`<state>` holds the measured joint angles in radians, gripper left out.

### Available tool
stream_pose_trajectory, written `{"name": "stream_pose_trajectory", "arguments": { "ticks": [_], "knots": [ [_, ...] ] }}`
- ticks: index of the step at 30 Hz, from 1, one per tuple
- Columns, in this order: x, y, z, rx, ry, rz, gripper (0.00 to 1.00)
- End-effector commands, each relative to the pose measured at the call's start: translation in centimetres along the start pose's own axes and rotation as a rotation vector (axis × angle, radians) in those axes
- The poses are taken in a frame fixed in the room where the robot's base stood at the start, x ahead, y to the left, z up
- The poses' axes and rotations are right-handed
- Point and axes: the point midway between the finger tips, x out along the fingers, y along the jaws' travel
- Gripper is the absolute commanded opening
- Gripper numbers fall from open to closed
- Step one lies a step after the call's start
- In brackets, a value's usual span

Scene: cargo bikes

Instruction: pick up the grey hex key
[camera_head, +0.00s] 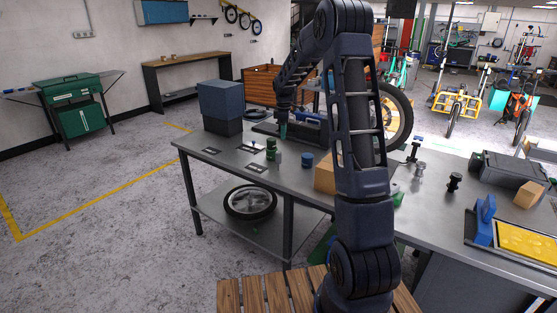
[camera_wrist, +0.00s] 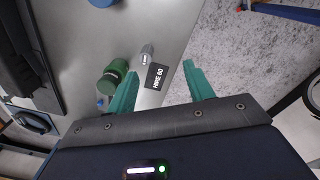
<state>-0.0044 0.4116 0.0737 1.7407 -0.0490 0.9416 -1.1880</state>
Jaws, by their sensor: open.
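I cannot make out the grey hex key for certain in either view. In the wrist view, a small grey piece (camera_wrist: 146,53) lies on the steel bench (camera_wrist: 165,25), touching or close to a black tag (camera_wrist: 156,76) marked "HIRE 60"; I cannot tell what the grey piece is. My gripper (camera_wrist: 160,70) has two green fingers spread apart with nothing held, and the tag shows between them. In the head view, my gripper (camera_head: 284,130) is over the far part of the bench, partly against dark things behind it.
A green jar (camera_wrist: 110,79) stands left of the fingers. The bench edge and open floor are to the right in the wrist view. In the head view, a blue-grey box (camera_head: 221,100), a blue cylinder (camera_head: 307,160) and a cardboard box (camera_head: 325,174) stand on the bench.

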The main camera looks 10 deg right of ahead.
Motion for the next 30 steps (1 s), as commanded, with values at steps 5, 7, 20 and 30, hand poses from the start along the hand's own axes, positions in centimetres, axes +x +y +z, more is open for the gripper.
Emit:
{"name": "stream_pose_trajectory", "arguments": {
  "ticks": [5, 7, 20, 30],
  "knots": [
    [4.5, 2.8, -1.4, -0.104, -0.004, -0.033, 0.52],
    [5.7, 3.4, -1.7, -0.134, -0.004, -0.040, 0.52],
    [9.5, 4.2, -2.2, -0.179, -0.004, -0.053, 0.52],
    [13.2, 4.1, -2.2, -0.178, -0.003, -0.051, 0.52]
  ]
}}
